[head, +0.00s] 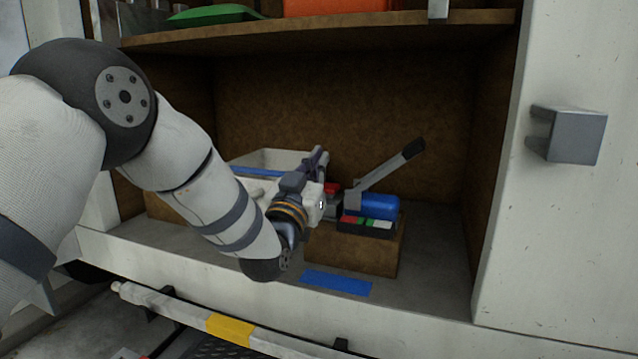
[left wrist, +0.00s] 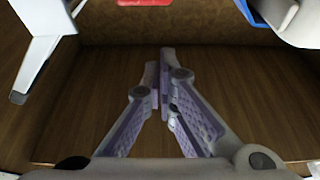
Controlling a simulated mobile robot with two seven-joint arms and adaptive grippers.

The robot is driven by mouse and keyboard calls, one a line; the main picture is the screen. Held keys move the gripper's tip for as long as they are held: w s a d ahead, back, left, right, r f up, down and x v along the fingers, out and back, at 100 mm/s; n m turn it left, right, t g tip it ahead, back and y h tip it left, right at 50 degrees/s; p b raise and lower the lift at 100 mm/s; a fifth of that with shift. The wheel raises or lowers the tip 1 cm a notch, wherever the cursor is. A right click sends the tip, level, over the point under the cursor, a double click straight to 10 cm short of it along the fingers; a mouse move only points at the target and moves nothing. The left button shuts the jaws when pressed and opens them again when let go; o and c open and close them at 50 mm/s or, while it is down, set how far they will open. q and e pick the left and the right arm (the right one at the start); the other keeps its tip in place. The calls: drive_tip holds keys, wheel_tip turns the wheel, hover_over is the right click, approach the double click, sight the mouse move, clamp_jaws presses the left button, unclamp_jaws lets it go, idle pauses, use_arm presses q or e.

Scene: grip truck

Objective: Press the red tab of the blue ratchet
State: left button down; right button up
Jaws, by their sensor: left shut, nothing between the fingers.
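The blue ratchet (head: 378,207) sits on a brown wooden block (head: 345,248) inside the compartment. Its grey lever (head: 392,165) slants up to the right and ends in a dark grip. A red piece (head: 332,188) shows at its left, close to my left gripper (head: 322,160) and partly hidden by it. The front of the ratchet's base carries a strip with red, green and white patches (head: 368,222). My left gripper is shut and empty, with its fingertips above and left of the ratchet; its fingers also show closed in the left wrist view (left wrist: 165,58). I cannot tell whether it touches anything.
A pale tray (head: 270,158) stands behind my left wrist. A shelf (head: 320,30) with orange and green items hangs above. A blue tape strip (head: 336,283) lies on the compartment floor in front of the block. The right wall (head: 500,150) bounds the opening; floor right of the block is free.

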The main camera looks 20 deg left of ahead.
use_arm(q)
drive_tip(key=shift+s+f, duration=0.1)
drive_tip(key=shift+f, duration=1.65)
use_arm(e)
drive_tip(key=shift+s+f, duration=0.15)
drive_tip(key=shift+f, duration=0.05)
use_arm(q)
wheel_tip(320, 180, down, 2)
drive_tip(key=shift+f, duration=0.1)
use_arm(e)
drive_tip(key=shift+s+f, duration=0.1)
use_arm(q)
wheel_tip(320, 180, up, 5)
drive_tip(key=s+p, duration=0.1)
drive_tip(key=p, duration=0.1)
drive_tip(key=v, duration=0.9)
drive_tip(key=shift+f, duration=0.35)
use_arm(e)
drive_tip(key=shift+t, duration=0.5)
drive_tip(key=w+r, duration=0.3)
drive_tip(key=shift+d, duration=0.1)
